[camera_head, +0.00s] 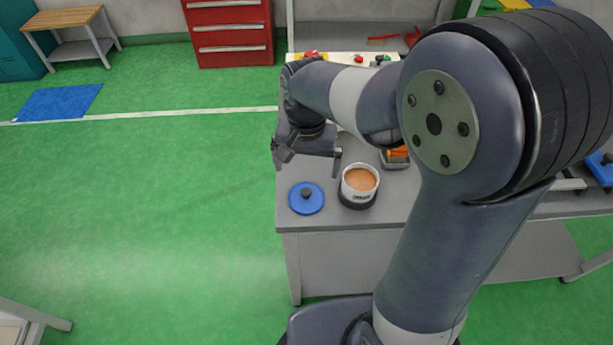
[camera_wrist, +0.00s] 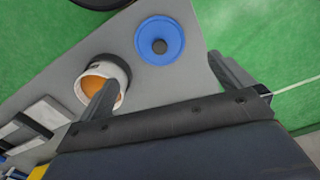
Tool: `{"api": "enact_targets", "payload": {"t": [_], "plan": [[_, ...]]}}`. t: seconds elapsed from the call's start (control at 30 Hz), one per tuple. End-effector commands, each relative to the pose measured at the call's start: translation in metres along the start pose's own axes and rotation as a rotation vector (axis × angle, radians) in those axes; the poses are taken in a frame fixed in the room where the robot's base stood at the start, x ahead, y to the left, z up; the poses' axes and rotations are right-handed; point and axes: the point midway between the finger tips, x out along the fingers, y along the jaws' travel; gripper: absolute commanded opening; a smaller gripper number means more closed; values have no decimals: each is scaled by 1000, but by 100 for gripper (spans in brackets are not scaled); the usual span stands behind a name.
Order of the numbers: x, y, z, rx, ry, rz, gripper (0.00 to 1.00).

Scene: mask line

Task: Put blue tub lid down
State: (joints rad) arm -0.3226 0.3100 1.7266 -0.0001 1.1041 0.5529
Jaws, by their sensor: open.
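The blue tub lid (camera_head: 306,199) lies flat on the grey table top (camera_head: 292,221), near its left front corner, with its dark knob facing up. It also shows in the wrist view (camera_wrist: 160,40). The open tub (camera_head: 359,184), white with orange-brown contents, stands in a dark ring just right of the lid; the wrist view shows it too (camera_wrist: 122,72). My gripper (camera_head: 305,165) is open and empty, above and behind the lid and apart from it. In the wrist view its two fingers (camera_wrist: 168,85) are spread wide, and one finger partly covers the tub.
A grey bin with orange items (camera_head: 397,156) stands behind the tub, partly hidden by my arm. A board with small coloured parts (camera_head: 345,58) is at the far end of the table. The table's left edge is close to the lid, with green floor beyond.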

Motion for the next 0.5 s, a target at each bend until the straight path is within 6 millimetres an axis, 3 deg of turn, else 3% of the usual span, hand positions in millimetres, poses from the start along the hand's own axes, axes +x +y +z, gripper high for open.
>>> {"api": "enact_targets", "payload": {"t": [0.2,0.5], "plan": [[-22,0,0,0,0,0,100],[-24,0,0,0,-1,1,100]]}}
